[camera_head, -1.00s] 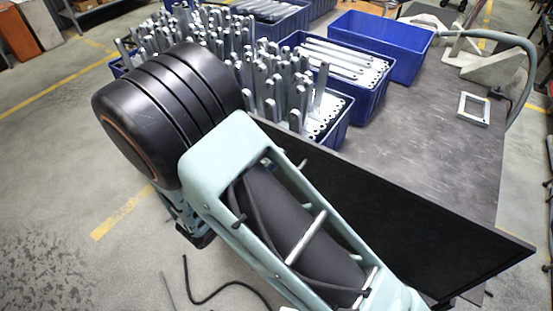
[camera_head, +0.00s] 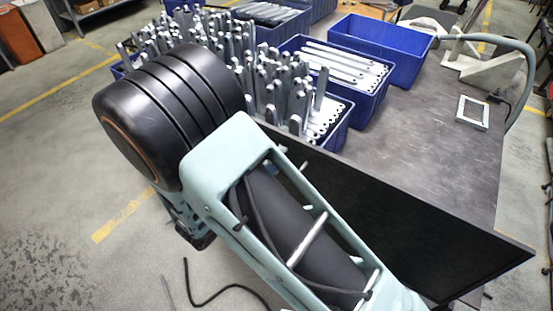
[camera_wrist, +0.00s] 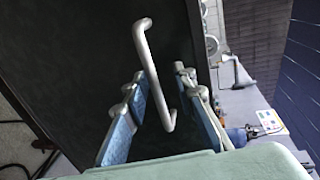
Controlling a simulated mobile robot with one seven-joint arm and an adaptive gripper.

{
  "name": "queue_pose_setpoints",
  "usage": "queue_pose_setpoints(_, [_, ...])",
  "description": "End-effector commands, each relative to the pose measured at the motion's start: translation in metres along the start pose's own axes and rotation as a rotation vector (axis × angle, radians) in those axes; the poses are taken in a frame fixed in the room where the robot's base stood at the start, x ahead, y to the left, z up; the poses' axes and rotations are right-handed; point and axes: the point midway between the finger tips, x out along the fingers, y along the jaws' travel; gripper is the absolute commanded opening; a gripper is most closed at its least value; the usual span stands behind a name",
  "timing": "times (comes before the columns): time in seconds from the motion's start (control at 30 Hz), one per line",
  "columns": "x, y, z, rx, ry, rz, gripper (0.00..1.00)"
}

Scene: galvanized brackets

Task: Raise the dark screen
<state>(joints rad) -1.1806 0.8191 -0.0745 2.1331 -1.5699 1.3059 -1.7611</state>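The dark screen (camera_head: 430,225) is a flat black panel along the near side of the table, partly hidden behind my arm in the head view. It fills much of the wrist view (camera_wrist: 60,60). A pale metal bar handle (camera_wrist: 158,65) is on its face. My gripper (camera_wrist: 160,80) is open, with one blue-padded finger on each side of the handle's lower part. The handle passes between the fingers, with gaps visible on both sides. Whether the fingertips touch the panel I cannot tell. In the head view the gripper is hidden.
Blue bins (camera_head: 408,68) stand on the grey table (camera_head: 420,130), several holding metal brackets (camera_head: 285,90). A small metal frame (camera_head: 472,112) lies at the table's right. A curved hose (camera_head: 527,70) is behind it. Open floor (camera_head: 60,190) lies to the left.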

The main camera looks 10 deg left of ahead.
Motion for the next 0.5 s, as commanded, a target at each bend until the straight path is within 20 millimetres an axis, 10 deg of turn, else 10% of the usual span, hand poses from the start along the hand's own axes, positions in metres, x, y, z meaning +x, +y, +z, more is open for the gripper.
queue_pose_setpoints(0.5, [-0.076, 0.001, 0.002, 0.001, -0.004, 0.002, 0.25])
